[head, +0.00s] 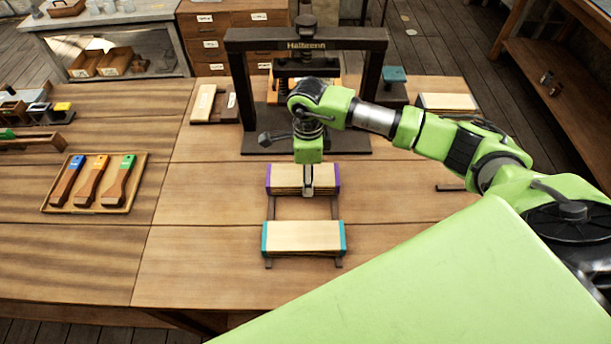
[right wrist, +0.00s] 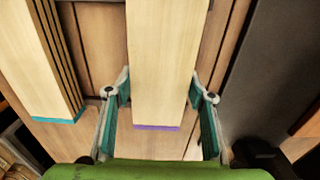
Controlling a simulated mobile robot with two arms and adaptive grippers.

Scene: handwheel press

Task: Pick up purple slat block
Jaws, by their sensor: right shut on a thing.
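The purple slat block (head: 285,178), a pale wood stack with purple ends, lies across two dark rails in front of the press in the head view. My right gripper (head: 308,188) reaches down onto its middle from above and hides part of it. In the right wrist view the same block (right wrist: 163,60) runs between the two fingers of my right gripper (right wrist: 161,98), which is shut on it. The block looks level, and I cannot tell whether it is clear of the rails. My left gripper is not in view.
A teal-ended slat block (head: 303,237) lies parallel on the rails, nearer me. The dark handwheel press (head: 237,85) stands close behind. A tray (head: 133,190) with several brushes is at left. Bare tabletop (head: 205,220) lies left of the rails.

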